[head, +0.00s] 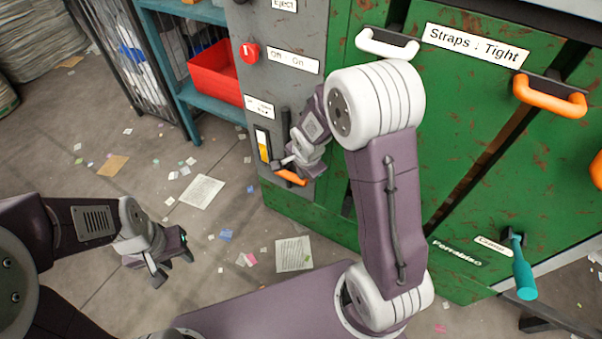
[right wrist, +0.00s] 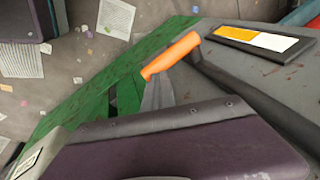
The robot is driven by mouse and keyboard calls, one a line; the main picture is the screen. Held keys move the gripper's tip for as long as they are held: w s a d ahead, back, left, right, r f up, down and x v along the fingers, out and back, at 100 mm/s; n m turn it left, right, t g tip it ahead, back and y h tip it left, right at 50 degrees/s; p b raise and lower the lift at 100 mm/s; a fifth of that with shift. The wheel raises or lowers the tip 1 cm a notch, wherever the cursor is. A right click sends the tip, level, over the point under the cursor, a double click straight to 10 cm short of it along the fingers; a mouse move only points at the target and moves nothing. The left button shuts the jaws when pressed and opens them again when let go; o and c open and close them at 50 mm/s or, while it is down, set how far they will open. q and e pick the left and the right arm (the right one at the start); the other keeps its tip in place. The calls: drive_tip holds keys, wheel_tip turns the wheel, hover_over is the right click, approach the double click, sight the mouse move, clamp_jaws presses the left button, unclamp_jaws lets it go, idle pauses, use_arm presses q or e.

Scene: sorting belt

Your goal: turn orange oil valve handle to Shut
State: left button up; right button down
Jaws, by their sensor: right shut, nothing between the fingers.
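The orange oil valve handle (head: 291,177) is low on the grey panel of the green machine, below an orange and white gauge strip (head: 263,146). In the head view it is partly hidden by my right gripper (head: 287,163), which is at the handle and shut with nothing held. In the right wrist view the orange handle (right wrist: 171,56) shows as a tilted bar near the grey panel; a dark purple part of mine covers the lower picture. I cannot tell whether the fingers touch the handle. My left gripper (head: 172,273) hangs above the floor at lower left, its fingers apart and empty.
A label (head: 260,107) sits above the gauge, and a red knob (head: 249,53) is higher on the panel. A red bin (head: 216,73) stands on a teal shelf to the left. Green doors carry white and orange (head: 550,95) handles. A teal lever (head: 522,268) is at lower right. Papers litter the floor.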

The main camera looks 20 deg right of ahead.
drive_tip(key=shift+s+d+f+b, duration=0.2)
drive_tip(key=shift+f+b, duration=0.2)
drive_tip(key=shift+f, duration=0.05)
drive_tip(key=shift+s+f, duration=0.2)
drive_tip(key=shift+s, duration=0.05)
drive_tip(key=r+p, duration=0.3)
drive_tip(key=r, duration=0.1)
drive_tip(key=d+r+p, duration=0.1)
drive_tip(key=r+p, duration=0.1)
drive_tip(key=shift+w+p, duration=0.15)
drive_tip(key=shift+p, duration=0.15)
drive_tip(key=s+d+r+p, duration=0.2)
drive_tip(key=s+r+p, duration=0.1)
drive_tip(key=s+r, duration=0.2)
drive_tip(key=shift+s+r+p, duration=0.35)
drive_tip(key=shift+s, duration=0.05)
